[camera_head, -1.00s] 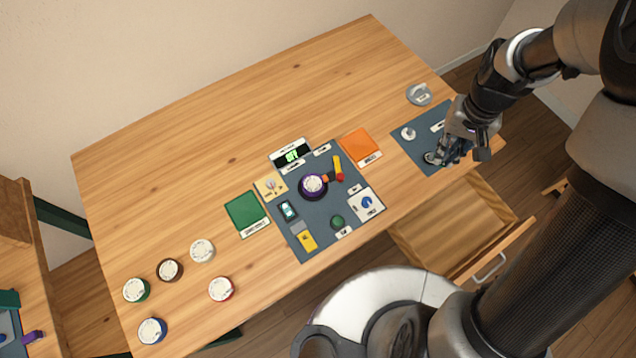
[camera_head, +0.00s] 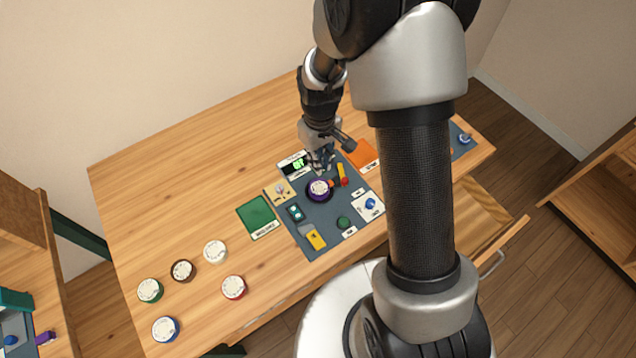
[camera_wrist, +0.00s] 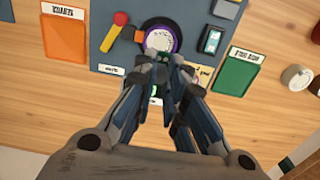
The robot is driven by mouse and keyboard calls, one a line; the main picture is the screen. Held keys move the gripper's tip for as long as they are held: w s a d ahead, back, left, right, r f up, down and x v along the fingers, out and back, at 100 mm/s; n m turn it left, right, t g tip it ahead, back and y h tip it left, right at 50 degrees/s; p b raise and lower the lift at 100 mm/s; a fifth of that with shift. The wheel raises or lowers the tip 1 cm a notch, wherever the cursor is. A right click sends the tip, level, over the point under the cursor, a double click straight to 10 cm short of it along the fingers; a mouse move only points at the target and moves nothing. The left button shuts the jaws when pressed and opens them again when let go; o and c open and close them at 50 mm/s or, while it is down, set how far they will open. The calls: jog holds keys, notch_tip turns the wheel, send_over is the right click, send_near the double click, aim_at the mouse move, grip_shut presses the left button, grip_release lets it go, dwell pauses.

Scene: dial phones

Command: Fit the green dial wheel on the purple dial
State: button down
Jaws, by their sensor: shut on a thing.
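The green dial wheel (camera_head: 150,290), with a white face and green rim, lies at the table's left end among other dial wheels. The purple dial (camera_head: 319,189) sits on the grey-blue panel with a pale marked face, inside a dark ring. It also shows at the top of the wrist view (camera_wrist: 176,36). My gripper (camera_head: 320,170) is low over the panel, just behind the purple dial. In the wrist view my fingertips (camera_wrist: 160,62) are closed together beside the dial's near edge. They hold something small that I cannot identify. I cannot tell whether they touch the dial.
The panel (camera_head: 325,222) carries a red-and-yellow lever (camera_head: 342,176), a green button (camera_head: 343,222) and a blue knob (camera_head: 370,203). A green pad (camera_head: 256,214) and an orange pad (camera_head: 361,154) flank it. A drawer (camera_head: 485,215) stands open. The table's back left is clear.

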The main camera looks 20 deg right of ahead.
aim_at(320, 189)
notch_tip(320, 189, down, 10)
jog(key=shift+f+b, duration=0.1)
jog(key=shift+b, duration=1)
jog(key=shift+f+b, duration=0.3)
jog(key=shift+s+f, duration=0.25)
jog(key=shift+f, duration=0.05)
jog(key=c, duration=1.7)
grip_release()
jog(key=shift+s, duration=0.1)
jog(key=shift+o, duration=0.2)
jog(key=shift+f, duration=0.1)
